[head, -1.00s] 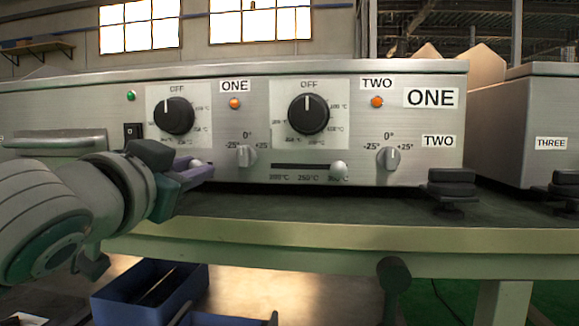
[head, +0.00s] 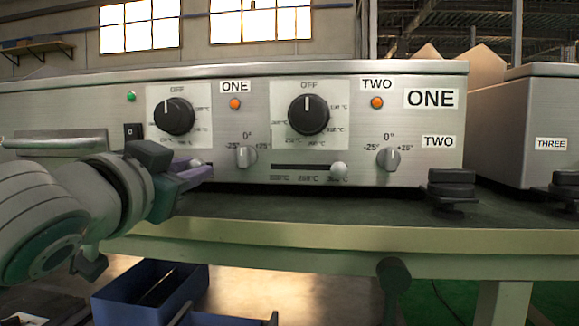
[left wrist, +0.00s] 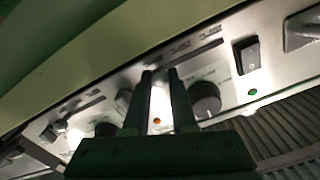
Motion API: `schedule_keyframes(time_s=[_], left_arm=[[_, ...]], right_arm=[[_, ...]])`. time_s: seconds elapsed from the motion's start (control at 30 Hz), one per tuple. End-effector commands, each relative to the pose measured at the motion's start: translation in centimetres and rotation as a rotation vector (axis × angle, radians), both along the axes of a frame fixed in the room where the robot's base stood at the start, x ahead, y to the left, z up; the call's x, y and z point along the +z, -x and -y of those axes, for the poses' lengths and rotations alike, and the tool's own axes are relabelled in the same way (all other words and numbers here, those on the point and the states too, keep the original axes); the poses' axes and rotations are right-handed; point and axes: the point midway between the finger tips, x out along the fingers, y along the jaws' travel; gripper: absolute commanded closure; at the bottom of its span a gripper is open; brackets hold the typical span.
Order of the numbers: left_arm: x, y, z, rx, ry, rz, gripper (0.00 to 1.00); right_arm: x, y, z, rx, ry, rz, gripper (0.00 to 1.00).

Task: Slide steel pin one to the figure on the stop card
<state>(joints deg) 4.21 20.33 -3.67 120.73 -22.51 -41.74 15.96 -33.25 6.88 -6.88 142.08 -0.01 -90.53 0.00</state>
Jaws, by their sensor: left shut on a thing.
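Steel pin one (head: 197,163) is a pale round knob at the left slider under the dial labelled ONE, mostly covered by my left gripper. My left gripper (head: 205,171) is shut on it at the panel face. In the left wrist view its two fingers (left wrist: 160,74) reach the panel beside the left slot (left wrist: 195,52); the pin is hard to make out there. The figures at this slot are too blurred to read. The right slider's pin (head: 340,171) sits at the right end of its slot. I cannot make out a stop card.
Above the sliders are two black dials (head: 174,117), (head: 309,115) and small trim knobs (head: 246,157), (head: 388,159). A dark clamp-like foot (head: 452,189) stands at right on the bench (head: 330,238). A blue bin (head: 150,290) is below.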

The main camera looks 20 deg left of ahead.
Motion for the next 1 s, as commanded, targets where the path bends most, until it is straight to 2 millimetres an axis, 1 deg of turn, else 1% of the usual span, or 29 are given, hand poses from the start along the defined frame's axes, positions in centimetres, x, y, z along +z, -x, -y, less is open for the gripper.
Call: schedule_keyframes(time_s=[0.07,0.2,0.3,0.4,0.5,0.73,0.77,1.0], left_arm=[[0.1,0.3,-1.2,0.004,-0.002,-0.008,1.00],[0.2,1.1,-4.5,0.006,-0.003,-0.012,1.00],[0.0,1.5,-6.4,0.005,-0.001,-0.012,1.00],[0.0,1.8,-7.6,0.004,0.000,-0.007,1.00],[-0.1,1.9,-8.0,0.004,0.001,-0.006,1.00],[-0.2,1.9,-8.0,0.005,0.001,-0.006,1.00],[-0.2,1.9,-8.1,0.005,0.001,-0.005,0.73],[-0.1,1.9,-8.0,0.003,0.000,-0.003,0.46]], right_arm=[[0.8,0.0,0.0,0.000,0.000,0.000,0.50],[2.3,0.0,0.0,0.001,0.001,0.000,0.50],[2.9,0.0,0.0,0.001,0.001,0.000,0.50],[3.2,0.0,0.0,0.002,0.002,0.000,0.50],[3.2,0.0,0.0,0.002,0.002,0.000,0.50],[3.1,0.0,0.0,0.001,0.001,0.000,0.50],[3.1,0.0,0.0,0.001,0.001,0.000,0.50],[3.1,0.0,0.0,0.001,0.001,0.000,0.50]])
